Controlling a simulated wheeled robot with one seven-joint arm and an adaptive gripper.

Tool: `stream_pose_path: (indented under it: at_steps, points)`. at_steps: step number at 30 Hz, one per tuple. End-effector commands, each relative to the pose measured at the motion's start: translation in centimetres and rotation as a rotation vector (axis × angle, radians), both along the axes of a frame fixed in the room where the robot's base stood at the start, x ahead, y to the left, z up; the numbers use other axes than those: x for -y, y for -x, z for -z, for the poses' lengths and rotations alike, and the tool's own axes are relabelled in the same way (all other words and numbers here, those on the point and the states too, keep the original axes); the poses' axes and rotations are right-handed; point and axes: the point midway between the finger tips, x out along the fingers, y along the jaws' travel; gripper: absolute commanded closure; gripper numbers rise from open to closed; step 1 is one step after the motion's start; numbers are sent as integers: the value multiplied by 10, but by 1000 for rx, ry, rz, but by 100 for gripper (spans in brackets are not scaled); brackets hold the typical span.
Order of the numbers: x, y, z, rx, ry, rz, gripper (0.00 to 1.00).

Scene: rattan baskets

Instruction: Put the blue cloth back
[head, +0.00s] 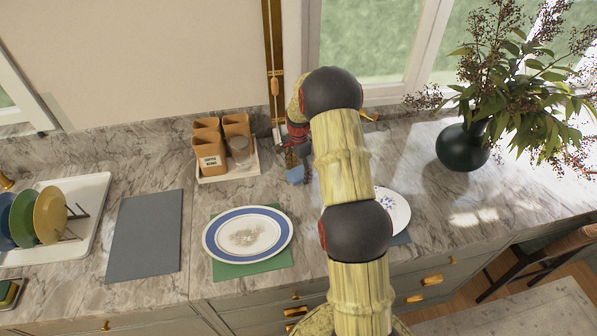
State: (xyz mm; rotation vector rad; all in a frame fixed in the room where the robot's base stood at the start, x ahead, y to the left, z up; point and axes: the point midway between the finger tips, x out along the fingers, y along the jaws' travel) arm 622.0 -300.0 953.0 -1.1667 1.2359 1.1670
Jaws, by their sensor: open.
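A small light-blue piece, which looks like the blue cloth (295,174), shows on the marble counter just below my gripper. My gripper (292,158) is open over the back middle of the counter, right of the canister tray. My arm crosses the picture in front of the counter. The gripper's fingers are small and partly hidden, so I cannot tell whether they touch the cloth.
A white tray (228,178) with tan canisters (210,162) stands left of my gripper. A blue-rimmed plate (247,212) lies on a green mat (270,262). A grey mat (145,235), a dish rack with plates (50,214) and a dark vase (462,147) flank these. My arm partly hides a white plate (396,207).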

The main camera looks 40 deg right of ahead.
Motion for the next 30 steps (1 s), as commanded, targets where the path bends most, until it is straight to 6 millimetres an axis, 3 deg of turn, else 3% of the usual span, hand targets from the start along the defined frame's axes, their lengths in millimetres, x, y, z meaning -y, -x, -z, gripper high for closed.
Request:
stream_pose_path:
  at_steps: [7,18,26,30]
  points:
    - [1,-1,-18,3,1,0,31]
    - [0,-1,-91,2,1,0,31]
    - [0,0,-120,0,0,-1,31]
    - [-11,1,-140,14,7,-40,31]
